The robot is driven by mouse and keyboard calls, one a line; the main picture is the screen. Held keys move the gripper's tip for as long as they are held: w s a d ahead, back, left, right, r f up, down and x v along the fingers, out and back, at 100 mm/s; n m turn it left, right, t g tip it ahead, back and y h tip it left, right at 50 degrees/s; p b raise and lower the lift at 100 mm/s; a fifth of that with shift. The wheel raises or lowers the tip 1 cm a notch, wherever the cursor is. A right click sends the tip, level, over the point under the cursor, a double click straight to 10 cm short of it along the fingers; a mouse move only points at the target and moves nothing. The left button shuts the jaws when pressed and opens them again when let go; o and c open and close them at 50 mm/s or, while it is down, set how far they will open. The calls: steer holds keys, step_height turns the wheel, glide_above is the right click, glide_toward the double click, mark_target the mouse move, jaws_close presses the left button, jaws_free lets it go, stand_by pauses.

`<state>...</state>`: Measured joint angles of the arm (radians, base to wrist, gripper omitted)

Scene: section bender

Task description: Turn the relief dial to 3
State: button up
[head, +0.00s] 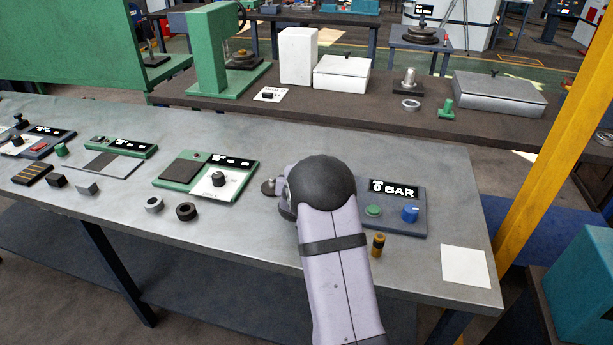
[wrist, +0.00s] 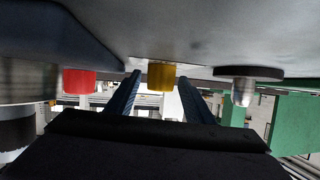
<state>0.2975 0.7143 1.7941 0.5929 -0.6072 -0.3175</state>
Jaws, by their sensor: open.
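A dark panel (head: 423,229) at the right of the grey bench carries a white "BAR" readout, a green button (head: 373,210) and a blue knob (head: 410,213). My arm hides its left part. I cannot tell which control is the relief dial; a dark knob (head: 218,179) also stands on a green panel with a white face. In the wrist view, which looks upside down, my gripper (wrist: 160,85) is open. A yellow cylinder (wrist: 162,76) shows between its two blue fingers, apparently beyond them. In the head view my gripper is hidden behind my arm.
A red cylinder (wrist: 78,81) and a dark disc on a metal stem (wrist: 242,85) flank the fingers in the wrist view. A small brass-and-black cylinder (head: 378,245) stands in front of the panel. Dark rings (head: 186,211) lie left. A yellow post (head: 545,150) rises at right.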

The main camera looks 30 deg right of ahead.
steer(key=c, duration=1)
steer(key=shift+c, duration=0.2)
steer(key=shift+a+r+m+g+p, duration=0.15)
steer(key=shift+m+g+p, duration=0.15)
steer(key=shift+p, duration=0.55)
steer(key=shift+r+m+g+h+p, duration=0.1)
steer(key=shift+m+g+h+p, duration=0.4)
steer(key=shift+p, duration=0.55)
steer(key=m+g+h+p, duration=0.2)
steer(key=p, duration=0.2)
steer(key=shift+w+m, duration=0.1)
steer(key=shift+m, duration=0.3)
steer(key=shift+f+m+g+h, duration=0.25)
steer(key=shift+m+g+h, duration=0.45)
steer(key=shift+g, duration=0.2)
steer(key=shift+f+m+g+h+b, duration=0.15)
steer(key=shift+m+g+h+b, duration=0.15)
steer(key=shift+m+g+b, duration=0.85)
steer(key=shift+m+g, duration=0.25)
steer(key=shift+g, duration=0.1)
steer(key=shift+r+g, duration=0.25)
steer(key=shift+g, duration=0.05)
